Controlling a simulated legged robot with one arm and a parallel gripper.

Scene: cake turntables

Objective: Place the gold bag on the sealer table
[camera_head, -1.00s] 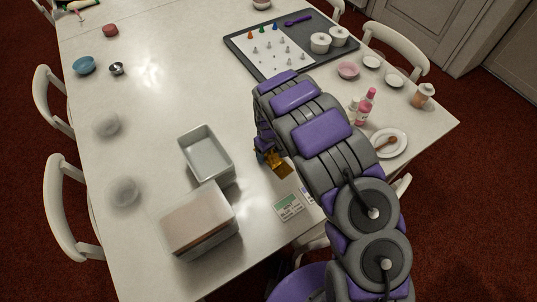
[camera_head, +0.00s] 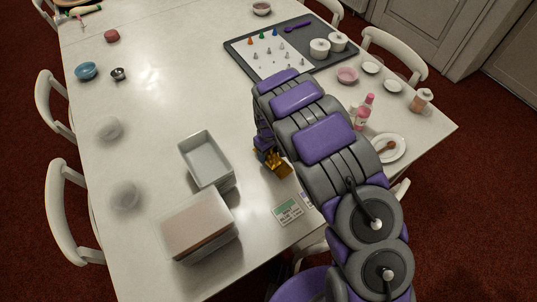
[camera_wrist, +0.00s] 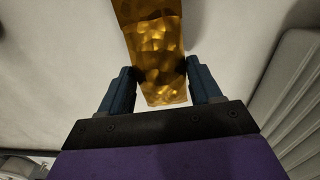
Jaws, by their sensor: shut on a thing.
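The gold bag (camera_head: 279,166) shows just left of my arm in the head view, by the near right part of the white table (camera_head: 150,200). In the wrist view, the shiny gold bag (camera_wrist: 157,50) is between the two blue fingers of my gripper (camera_wrist: 160,78), which is shut on it. The bag extends beyond the fingertips to the top edge. In the head view my gripper (camera_head: 264,148) is partly hidden by my arm. Whether the bag touches the tabletop is unclear. I cannot tell which surface is the sealer table.
An empty pale tray (camera_head: 233,178) and a lidded box (camera_head: 197,226) stand left of the bag. A small card (camera_head: 288,212) lies in front of it. A grey mat (camera_head: 290,70) with nozzles and white pots lies beyond. The table's left middle is mostly clear.

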